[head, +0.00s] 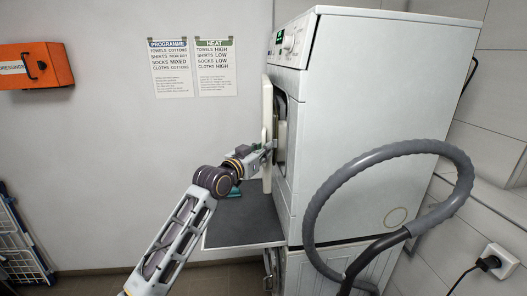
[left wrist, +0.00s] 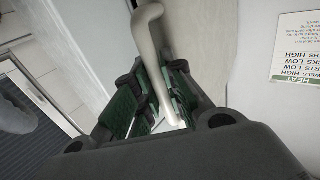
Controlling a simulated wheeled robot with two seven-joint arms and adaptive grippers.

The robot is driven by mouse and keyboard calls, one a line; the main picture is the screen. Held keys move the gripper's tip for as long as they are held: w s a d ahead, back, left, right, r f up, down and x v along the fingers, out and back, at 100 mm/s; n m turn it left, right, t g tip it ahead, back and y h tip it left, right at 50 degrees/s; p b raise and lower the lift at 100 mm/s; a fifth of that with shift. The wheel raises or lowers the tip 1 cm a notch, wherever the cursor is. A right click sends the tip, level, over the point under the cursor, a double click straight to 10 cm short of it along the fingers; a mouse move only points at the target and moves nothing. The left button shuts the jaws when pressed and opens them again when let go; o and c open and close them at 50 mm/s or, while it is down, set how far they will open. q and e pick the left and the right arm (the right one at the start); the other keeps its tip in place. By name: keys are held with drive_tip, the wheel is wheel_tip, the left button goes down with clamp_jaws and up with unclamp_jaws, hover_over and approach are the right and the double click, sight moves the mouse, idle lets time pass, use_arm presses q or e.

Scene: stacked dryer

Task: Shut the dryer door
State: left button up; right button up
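The white dryer (head: 370,110) stands stacked on a lower machine. Its door (head: 267,125) is ajar, seen almost edge-on at the dryer's left-facing front, with a dark gap behind it. My left gripper (head: 268,148) is at the near edge of the door, about halfway up. In the left wrist view a pale curved bar (left wrist: 153,50), which looks like the door's handle or edge, runs down between the green-padded fingers of that gripper (left wrist: 158,92). Whether the pads press on it is not clear. My right gripper is in neither view.
A grey shelf (head: 240,222) juts out below the door, above the lower machine (head: 340,268). A thick grey hose (head: 312,205) loops in front of the dryer's near side. An orange box (head: 35,66) and two notices (head: 172,70) are on the wall. A rack (head: 22,245) stands lower left.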

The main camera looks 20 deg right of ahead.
use_arm(q)
drive_tip(key=shift+o, duration=0.7)
drive_tip(key=v, duration=1.2)
idle(0.5)
